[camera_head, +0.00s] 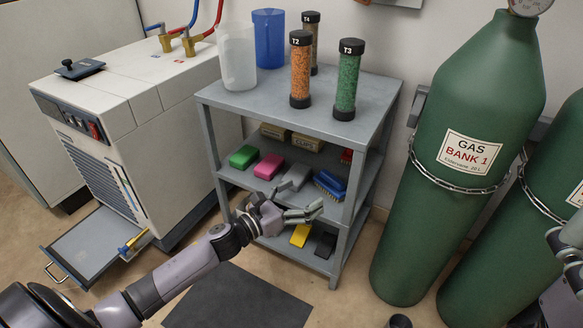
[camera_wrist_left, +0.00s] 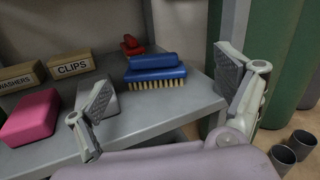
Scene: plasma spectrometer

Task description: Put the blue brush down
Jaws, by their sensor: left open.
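The blue brush (camera_head: 329,184) rests on the middle shelf of the grey rack (camera_head: 267,98), near its right end. In the left wrist view the brush (camera_wrist_left: 154,72) sits bristles down on the shelf, with its blue handle on top. My left gripper (camera_head: 302,212) is open and empty in front of the shelf. In the left wrist view its two fingers (camera_wrist_left: 163,96) are spread wide, with the brush beyond and between them, apart from both. Part of my right arm (camera_head: 570,255) shows at the right edge; its fingertips cannot be made out.
Green (camera_head: 243,156), pink (camera_head: 268,166) and grey (camera_head: 296,177) blocks share the shelf, with boxes labelled CLIPS (camera_wrist_left: 73,66) and WASHERS (camera_wrist_left: 20,77) behind. A red item (camera_wrist_left: 132,45) stands behind the brush. Green gas cylinders (camera_head: 455,240) stand to the right. An open drawer (camera_head: 92,248) juts out at left.

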